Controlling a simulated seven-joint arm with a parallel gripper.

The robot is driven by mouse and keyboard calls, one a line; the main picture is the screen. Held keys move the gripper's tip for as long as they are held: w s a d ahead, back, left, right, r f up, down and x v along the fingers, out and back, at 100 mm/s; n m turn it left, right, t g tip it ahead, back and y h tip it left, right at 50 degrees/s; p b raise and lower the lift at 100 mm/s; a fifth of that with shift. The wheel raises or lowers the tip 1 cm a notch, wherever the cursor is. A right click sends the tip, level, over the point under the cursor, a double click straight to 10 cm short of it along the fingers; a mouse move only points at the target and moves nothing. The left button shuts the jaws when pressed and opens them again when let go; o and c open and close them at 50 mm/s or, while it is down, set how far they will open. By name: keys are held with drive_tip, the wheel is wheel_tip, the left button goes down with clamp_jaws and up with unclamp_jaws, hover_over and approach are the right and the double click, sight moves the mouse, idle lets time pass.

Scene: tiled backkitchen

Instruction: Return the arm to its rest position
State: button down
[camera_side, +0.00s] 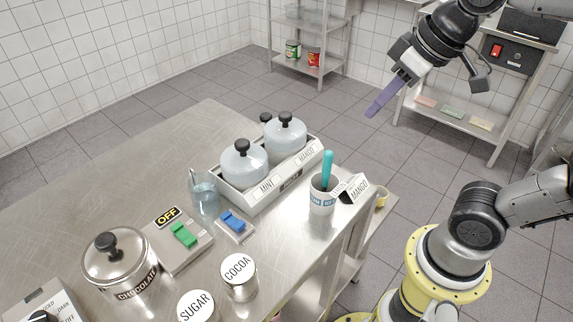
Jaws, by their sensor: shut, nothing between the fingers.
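My gripper (384,98) is at the upper right, with long purple fingers pointing down and to the left. The fingers are together with nothing between them. It hangs in the air over the tiled floor, past the right edge of the steel table (120,165) and apart from everything on it. My arm comes in from the right side of the picture.
Shelving (310,35) stands behind.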

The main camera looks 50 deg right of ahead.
drive_tip(key=s+d+f, duration=0.1)
drive_tip(key=s+f, duration=0.4)
drive_tip(key=f, duration=0.1)
drive_tip(key=shift+s+m, duration=0.25)
drive_tip(key=shift+m, duration=0.05)
